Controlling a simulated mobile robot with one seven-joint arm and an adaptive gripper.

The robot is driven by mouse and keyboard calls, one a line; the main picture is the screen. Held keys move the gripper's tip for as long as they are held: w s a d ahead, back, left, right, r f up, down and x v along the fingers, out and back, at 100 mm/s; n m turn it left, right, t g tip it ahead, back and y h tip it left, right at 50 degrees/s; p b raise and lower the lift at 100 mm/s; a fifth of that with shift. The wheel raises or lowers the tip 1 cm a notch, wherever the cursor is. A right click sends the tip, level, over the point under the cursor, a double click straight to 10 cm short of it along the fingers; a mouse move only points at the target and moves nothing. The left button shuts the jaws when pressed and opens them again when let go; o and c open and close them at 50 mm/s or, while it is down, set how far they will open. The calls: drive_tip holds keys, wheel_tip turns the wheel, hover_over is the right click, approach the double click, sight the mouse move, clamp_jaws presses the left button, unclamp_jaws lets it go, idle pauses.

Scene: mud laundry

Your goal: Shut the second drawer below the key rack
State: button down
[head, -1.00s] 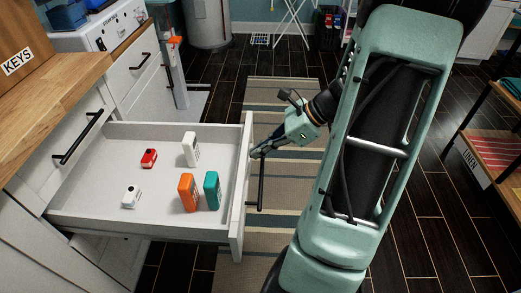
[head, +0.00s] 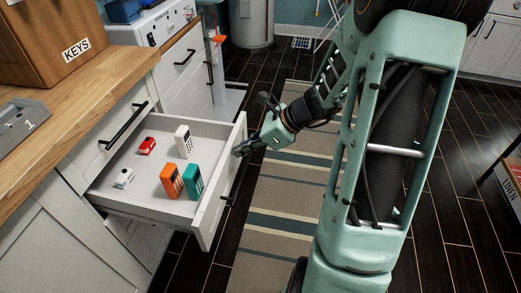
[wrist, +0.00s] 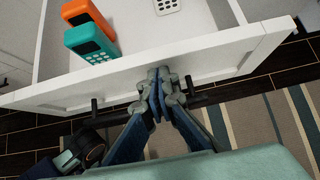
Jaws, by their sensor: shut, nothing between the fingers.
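The second drawer (head: 150,190) below the counter is pulled part way out, under a shut top drawer with a black bar handle (head: 125,124). The open drawer's white front panel (head: 219,190) has its own black handle (head: 235,172). My gripper (head: 240,151) is shut and empty at the outer side of this panel. In the wrist view my fingertips (wrist: 158,75) are against or very near the panel's outer face, by the handle (wrist: 115,118). The key rack (head: 45,38) is a wooden box labelled KEYS on the counter.
The drawer holds an orange device (head: 171,181), a teal device (head: 193,182), a tall white one (head: 183,141), a small red one (head: 147,146) and a small white one (head: 124,178). A striped rug (head: 290,190) lies on open floor. A grey tray (head: 22,126) sits on the counter.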

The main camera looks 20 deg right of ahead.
drive_tip(key=w+a+p, duration=0.3)
drive_tip(key=w+a, duration=0.6)
drive_tip(key=a, duration=0.4)
drive_tip(key=w+a+p, duration=0.3)
drive_tip(key=w+a, duration=0.5)
drive_tip(key=a, duration=0.5)
drive_tip(key=shift+w+a+r, duration=0.15)
drive_tip(key=shift+w, duration=0.25)
